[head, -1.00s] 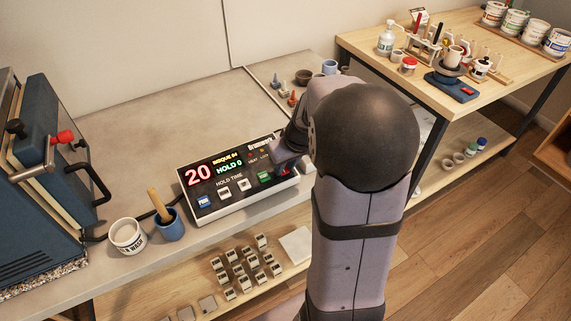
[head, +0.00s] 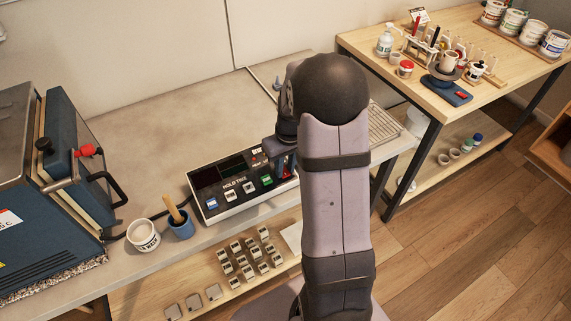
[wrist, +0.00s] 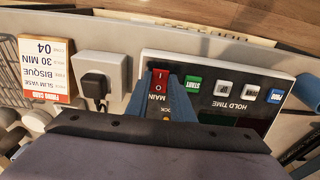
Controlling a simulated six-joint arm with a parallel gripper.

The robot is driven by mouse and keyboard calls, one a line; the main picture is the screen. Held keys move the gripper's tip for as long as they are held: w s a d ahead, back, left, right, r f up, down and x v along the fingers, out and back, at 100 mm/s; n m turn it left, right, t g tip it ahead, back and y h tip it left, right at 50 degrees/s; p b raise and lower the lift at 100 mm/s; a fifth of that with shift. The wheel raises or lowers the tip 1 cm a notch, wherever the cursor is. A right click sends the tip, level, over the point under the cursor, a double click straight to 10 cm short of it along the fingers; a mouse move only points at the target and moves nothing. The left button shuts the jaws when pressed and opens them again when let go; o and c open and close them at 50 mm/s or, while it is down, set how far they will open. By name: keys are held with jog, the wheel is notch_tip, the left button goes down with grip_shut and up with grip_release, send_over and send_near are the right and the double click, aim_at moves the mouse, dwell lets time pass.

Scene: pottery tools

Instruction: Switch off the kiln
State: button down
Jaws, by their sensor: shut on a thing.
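The blue kiln (head: 45,245) stands at the left of the bench in the head view. Its controller (head: 212,203) sits on the bench to its right, and the display (head: 232,167) is dark. My gripper (head: 284,163) is at the controller's right end, partly hidden by my arm. In the wrist view my gripper (wrist: 161,88) has blue-grey fingers at the red MAIN switch (wrist: 160,77), with the red part between the fingertips. The fingers are shut on it. The green START button (wrist: 193,86) is right beside them, and grey HOLD TIME buttons (wrist: 225,89) lie farther right.
A wall socket with a black plug (wrist: 94,86) and a firing card (wrist: 47,67) are left of the controller in the wrist view. The bench behind the controller is clear.

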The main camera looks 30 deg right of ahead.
aim_at(287, 176)
jog(key=c, duration=1.5)
grip_release()
jog(key=shift+c, duration=0.2)
notch_tip(287, 176, up, 7)
jog(key=s+b, duration=0.1)
jog(key=shift+r+b, duration=0.2)
jog(key=shift+b, duration=0.15)
